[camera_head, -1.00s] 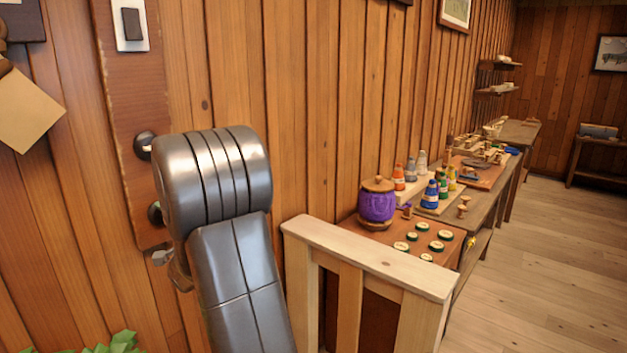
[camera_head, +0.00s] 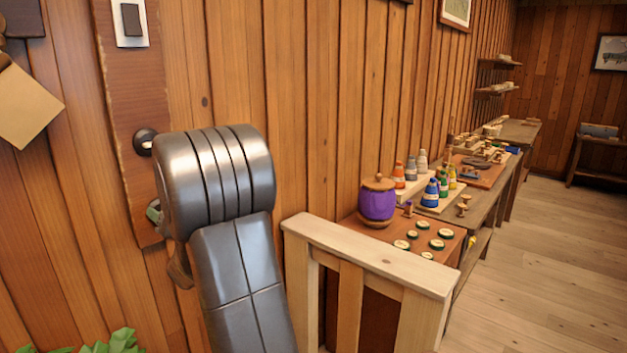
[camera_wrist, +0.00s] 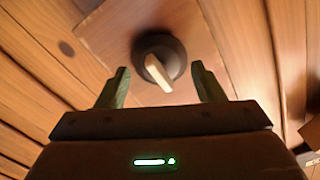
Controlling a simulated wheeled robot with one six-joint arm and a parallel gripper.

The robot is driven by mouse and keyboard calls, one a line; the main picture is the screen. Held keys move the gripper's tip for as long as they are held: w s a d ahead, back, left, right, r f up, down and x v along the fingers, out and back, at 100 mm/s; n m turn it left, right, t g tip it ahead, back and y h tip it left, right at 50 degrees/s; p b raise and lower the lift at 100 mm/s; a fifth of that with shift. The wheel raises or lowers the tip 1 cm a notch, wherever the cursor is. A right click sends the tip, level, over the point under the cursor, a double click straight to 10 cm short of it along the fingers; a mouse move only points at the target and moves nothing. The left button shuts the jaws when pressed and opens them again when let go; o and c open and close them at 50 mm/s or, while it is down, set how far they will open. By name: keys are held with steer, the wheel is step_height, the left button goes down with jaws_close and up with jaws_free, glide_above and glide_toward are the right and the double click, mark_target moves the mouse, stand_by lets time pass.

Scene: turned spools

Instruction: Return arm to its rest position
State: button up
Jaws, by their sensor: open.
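My gripper (camera_wrist: 160,76) is open in the wrist view, with one green finger on each side. A round black knob with a pale pointer bar (camera_wrist: 158,72) shows beyond and between the fingertips, on a wooden board (camera_wrist: 105,35). Clear gaps show between each finger and the knob, and nothing is held. In the head view my dark grey arm stands in front of the wall, and a small green part of my gripper shows at its left edge. The board (camera_head: 133,95) carries an upper dark knob (camera_head: 145,142) just left of the arm.
A pale wooden rail (camera_head: 370,258) stands right of my arm. Behind it is a bench with a purple spool (camera_head: 377,203), green-rimmed discs and several bottles. A switch (camera_head: 131,22) is above on the board. Green leaves (camera_head: 115,343) are at lower left. Floor at right is clear.

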steer(key=n+p, duration=0.1)
steer(key=n, duration=0.3)
steer(key=shift+n, duration=0.3)
steer(key=shift+d+f, duration=0.1)
stand_by(0.4)
